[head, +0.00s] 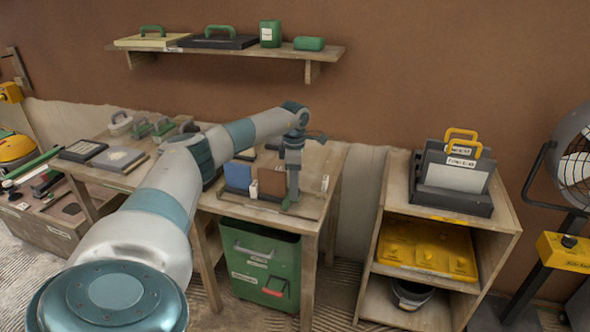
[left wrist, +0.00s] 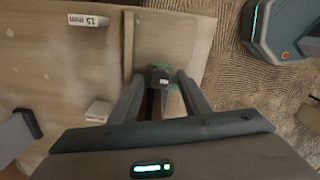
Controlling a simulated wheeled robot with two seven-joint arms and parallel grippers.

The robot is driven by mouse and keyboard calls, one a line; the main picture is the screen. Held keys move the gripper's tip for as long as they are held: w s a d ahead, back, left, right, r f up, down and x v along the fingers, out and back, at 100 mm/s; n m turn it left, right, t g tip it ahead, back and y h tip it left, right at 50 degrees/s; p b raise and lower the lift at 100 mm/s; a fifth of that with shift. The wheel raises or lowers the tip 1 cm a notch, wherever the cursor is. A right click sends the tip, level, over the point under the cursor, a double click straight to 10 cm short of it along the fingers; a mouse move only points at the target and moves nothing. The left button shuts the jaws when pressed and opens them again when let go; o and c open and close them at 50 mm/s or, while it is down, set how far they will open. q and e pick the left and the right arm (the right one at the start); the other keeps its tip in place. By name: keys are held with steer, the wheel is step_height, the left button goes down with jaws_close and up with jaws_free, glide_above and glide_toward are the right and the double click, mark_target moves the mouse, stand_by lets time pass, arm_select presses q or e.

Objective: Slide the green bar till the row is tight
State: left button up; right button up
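A wooden rack (head: 258,203) on the workbench holds a row with a blue piece (head: 238,177), a brown piece (head: 271,183) and a small white piece (head: 253,190). My left gripper (head: 291,200) points down at the right end of this row. In the left wrist view a green piece with a dark round top (left wrist: 160,71), perhaps the green bar, lies between the tips of my left gripper (left wrist: 160,82). The fingers are spread, with gaps visible on both sides of it. In the head view my gripper hides the green bar. My right gripper is out of view.
A white block marked 15 mm (left wrist: 88,20) and another pale block (left wrist: 98,111) lie on the board nearby. A green bin (head: 262,262) stands beneath the workbench (head: 318,205). A shelf unit (head: 396,215) stands to the right, and a wall shelf (head: 285,52) hangs above.

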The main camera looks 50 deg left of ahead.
arm_select(q)
steer(key=shift+w+r, duration=0.1)
steer(key=shift+r, duration=0.4)
step_height(320, 180, up, 7)
steer(key=shift+f+b, duration=0.1)
steer(key=shift+b, duration=0.6)
step_height(320, 180, up, 10)
steer(key=shift+f+b, duration=0.2)
steer(key=shift+b, duration=0.2)
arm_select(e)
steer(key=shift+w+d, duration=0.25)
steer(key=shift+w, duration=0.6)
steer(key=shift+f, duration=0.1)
